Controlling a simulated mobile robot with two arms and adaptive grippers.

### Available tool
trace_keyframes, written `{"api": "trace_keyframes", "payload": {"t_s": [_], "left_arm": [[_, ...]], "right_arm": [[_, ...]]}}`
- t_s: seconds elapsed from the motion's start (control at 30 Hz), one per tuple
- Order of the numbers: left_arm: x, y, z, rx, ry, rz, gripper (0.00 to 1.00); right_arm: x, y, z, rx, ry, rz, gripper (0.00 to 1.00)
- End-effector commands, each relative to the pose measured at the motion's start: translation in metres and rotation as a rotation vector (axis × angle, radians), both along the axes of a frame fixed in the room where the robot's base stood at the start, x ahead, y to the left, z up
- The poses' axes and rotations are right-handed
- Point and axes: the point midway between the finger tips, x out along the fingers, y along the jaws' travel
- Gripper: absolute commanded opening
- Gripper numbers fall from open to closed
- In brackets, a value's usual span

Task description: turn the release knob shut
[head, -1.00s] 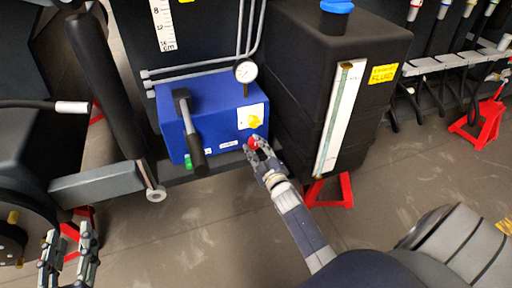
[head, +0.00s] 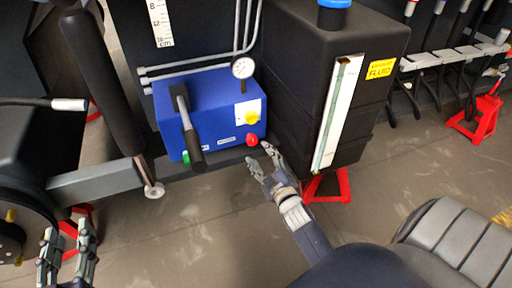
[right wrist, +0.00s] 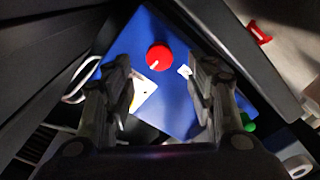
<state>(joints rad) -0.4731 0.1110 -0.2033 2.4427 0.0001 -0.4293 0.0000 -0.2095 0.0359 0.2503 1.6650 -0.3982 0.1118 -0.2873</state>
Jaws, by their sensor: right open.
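The red knob (head: 252,139) is on the lower right front of the blue pump box (head: 213,110). It also shows in the right wrist view (right wrist: 158,57), round, with a white pointer mark. A yellow knob (head: 251,118) on a white plate sits just above it in the head view. My right gripper (head: 259,158) is open and empty, just below and in front of the red knob, apart from it. In the wrist view the knob lies beyond and between the two fingers. My left gripper (head: 67,236) is open and empty at the lower left, far from the box.
A large black tank (head: 300,90) stands close on the right, above a red stand (head: 328,186).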

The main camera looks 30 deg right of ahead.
Motion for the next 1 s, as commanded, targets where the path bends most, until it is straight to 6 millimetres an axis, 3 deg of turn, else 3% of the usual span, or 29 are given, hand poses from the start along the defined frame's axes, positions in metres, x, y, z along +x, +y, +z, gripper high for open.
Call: {"api": "trace_keyframes", "payload": {"t_s": [0.1, 0.33, 1.0], "left_arm": [[0.0, 0.0, 0.0, 0.0, 0.0, 0.0, 0.4], [0.0, 0.0, 0.0, 0.0, 0.0, 0.0, 0.4], [0.0, 0.0, 0.0, -0.001, 0.0, 0.0, 0.4]], "right_arm": [[-0.024, 0.005, -0.001, 0.002, 0.003, 0.0, 0.51], [-0.049, 0.01, 0.0, 0.001, 0.0, 0.0, 0.51], [-0.053, 0.011, 0.0, 0.0, 0.0, 0.0, 0.51]]}}
